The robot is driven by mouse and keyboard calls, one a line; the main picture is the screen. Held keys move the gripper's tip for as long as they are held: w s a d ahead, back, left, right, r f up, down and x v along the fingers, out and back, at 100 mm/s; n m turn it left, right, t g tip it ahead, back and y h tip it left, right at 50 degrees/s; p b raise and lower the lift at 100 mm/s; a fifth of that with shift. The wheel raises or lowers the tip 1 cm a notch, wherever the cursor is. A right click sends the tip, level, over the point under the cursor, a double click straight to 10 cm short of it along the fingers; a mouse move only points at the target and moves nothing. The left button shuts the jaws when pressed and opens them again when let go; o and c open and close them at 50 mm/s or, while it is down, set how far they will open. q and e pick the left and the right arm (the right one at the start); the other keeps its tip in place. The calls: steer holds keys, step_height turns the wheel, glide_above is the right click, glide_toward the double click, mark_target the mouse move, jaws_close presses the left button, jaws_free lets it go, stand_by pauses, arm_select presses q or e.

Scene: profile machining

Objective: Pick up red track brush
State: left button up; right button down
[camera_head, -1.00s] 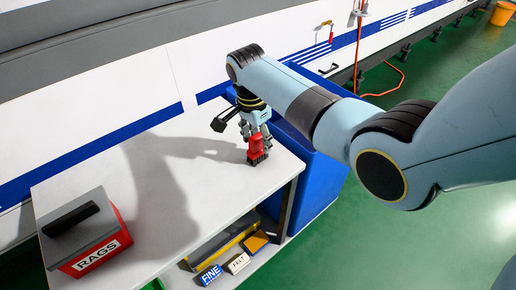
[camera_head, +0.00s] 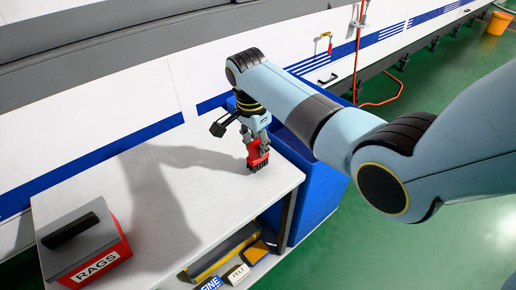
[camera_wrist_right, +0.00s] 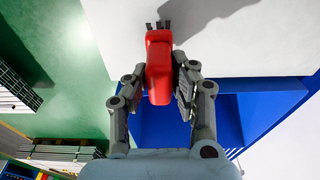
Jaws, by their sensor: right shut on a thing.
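The red track brush (camera_head: 257,153) is at the right end of the white tabletop (camera_head: 215,180) in the head view. It stands upright with dark bristles at its bottom end, at or just above the tabletop; I cannot tell whether they touch. My right gripper (camera_head: 256,140) comes down from above and is shut on the brush. In the right wrist view the brush (camera_wrist_right: 159,65) sits between the two fingers of my right gripper (camera_wrist_right: 163,82), its dark bristles pointing away from the palm. My left gripper is not in view.
A red and grey box marked RAGS (camera_head: 88,248) stands at the table's left end. A blue bin (camera_head: 318,185) is beside the table's right end. Boxes marked FINE (camera_head: 210,284) and FELT (camera_head: 237,273) lie on the lower shelf. The tabletop's middle is clear.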

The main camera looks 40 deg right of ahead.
steer(key=r, duration=0.2)
steer(key=d+r, duration=0.1)
steer(key=shift+s+p, duration=0.35)
steer(key=shift+s, duration=0.05)
steer(key=s+d+r+p, duration=0.1)
steer(key=s+d+r, duration=0.5)
steer(key=s+d, duration=0.1)
steer(key=shift+d+r, duration=0.15)
steer(key=shift+d, duration=0.25)
